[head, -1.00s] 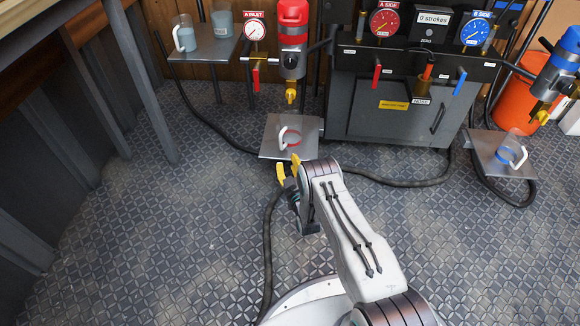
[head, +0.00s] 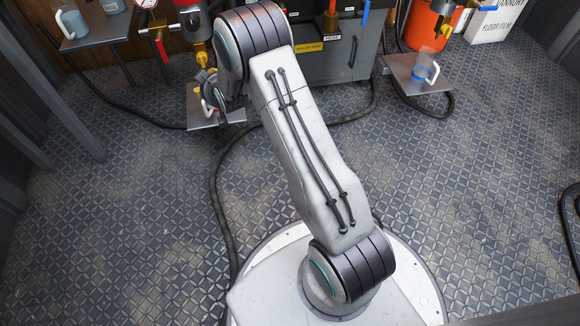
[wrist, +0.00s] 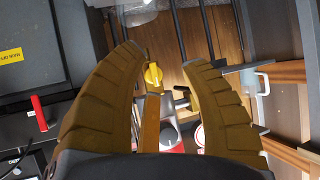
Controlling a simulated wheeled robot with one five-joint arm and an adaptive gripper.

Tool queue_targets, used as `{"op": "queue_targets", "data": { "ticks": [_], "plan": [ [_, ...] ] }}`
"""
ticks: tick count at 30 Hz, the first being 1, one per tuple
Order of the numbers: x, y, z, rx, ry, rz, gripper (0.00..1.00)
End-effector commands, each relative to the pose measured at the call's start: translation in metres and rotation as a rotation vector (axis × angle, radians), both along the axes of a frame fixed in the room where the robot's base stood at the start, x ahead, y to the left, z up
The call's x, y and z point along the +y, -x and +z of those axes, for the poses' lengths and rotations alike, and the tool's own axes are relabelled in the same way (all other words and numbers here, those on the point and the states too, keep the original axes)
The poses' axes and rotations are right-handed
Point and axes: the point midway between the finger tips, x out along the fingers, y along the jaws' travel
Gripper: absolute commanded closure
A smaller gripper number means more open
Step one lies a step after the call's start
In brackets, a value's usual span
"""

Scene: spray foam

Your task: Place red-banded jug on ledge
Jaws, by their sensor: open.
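The red-banded jug (head: 207,106) is partly hidden behind my wrist in the head view, on a low metal plate (head: 234,115) below the red valve. A clear rim with white at the top of the wrist view (wrist: 138,13) looks like this jug. My gripper (wrist: 160,59) is open, its fingers apart, with a yellow nozzle tip seen between them. In the head view my gripper (head: 209,84) is close to the jug; contact cannot be told. A raised metal ledge (head: 105,33) at upper left carries two clear jugs (head: 73,22) with bluish contents.
A second low plate (head: 400,67) at right holds a blue-banded jug (head: 423,68). The dark machine (head: 325,62) stands behind. A hose (head: 222,205) crosses the floor beside my base. Open floor lies left and right.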

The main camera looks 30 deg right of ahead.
Motion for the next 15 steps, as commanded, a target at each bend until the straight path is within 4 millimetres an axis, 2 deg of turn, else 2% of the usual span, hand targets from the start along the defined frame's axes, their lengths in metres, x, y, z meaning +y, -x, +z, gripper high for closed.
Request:
{"op": "queue_targets", "data": {
  "ticks": [1,5,8,11,15],
  "plan": [
    [-0.001,0.013,0.021,0.033,0.0,-0.002,0.6],
    [-0.003,0.054,0.054,0.148,0.001,-0.006,0.6],
    [-0.005,0.093,0.077,0.235,0.0,-0.008,0.6],
    [-0.006,0.137,0.096,0.322,0.0,-0.012,0.6],
    [-0.008,0.205,0.117,0.445,0.001,-0.016,0.6]
  ]
}}
